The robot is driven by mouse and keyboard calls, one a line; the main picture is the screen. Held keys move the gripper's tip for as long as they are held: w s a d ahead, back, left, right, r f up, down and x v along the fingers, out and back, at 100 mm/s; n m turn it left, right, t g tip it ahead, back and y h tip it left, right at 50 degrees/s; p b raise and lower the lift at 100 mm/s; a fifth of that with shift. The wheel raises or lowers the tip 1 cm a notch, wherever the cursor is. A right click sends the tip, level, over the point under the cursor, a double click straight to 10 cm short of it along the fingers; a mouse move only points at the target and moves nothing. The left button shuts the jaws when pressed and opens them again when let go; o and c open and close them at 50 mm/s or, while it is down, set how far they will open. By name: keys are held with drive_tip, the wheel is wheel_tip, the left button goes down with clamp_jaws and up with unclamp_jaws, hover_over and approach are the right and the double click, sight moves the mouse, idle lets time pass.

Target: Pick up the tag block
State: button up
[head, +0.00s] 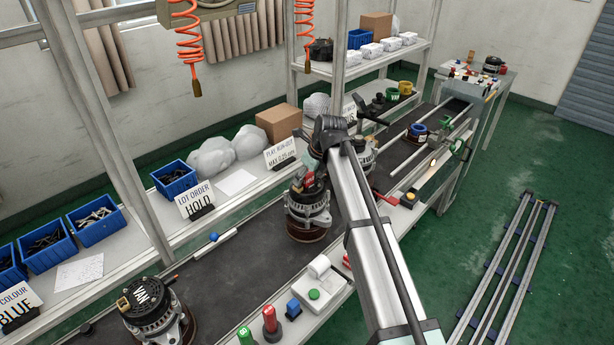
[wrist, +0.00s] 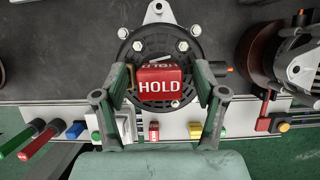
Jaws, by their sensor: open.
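The tag block is a red block marked HOLD (wrist: 160,87) in white. In the wrist view it sits on top of a dark round alternator (wrist: 126,52). My gripper (wrist: 161,82) is open, with one finger on each side of the block. Small gaps show between the fingers and the block, so I see no grip. In the head view the red block (head: 309,180) shows small on the alternator (head: 307,212) on the belt. My arm hides part of that area, and the fingertips are hard to make out there.
Another alternator marked VAN (head: 152,305) stands on the dark belt (head: 245,262) at front left. Red and green handled stamps (head: 270,322) and a blue block (head: 293,309) stand on the near ledge. A second alternator (wrist: 290,66) is close on the right in the wrist view.

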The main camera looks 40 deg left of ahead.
drive_tip(key=c, duration=1.1)
drive_tip(key=shift+r, duration=0.1)
drive_tip(key=shift+c, duration=0.2)
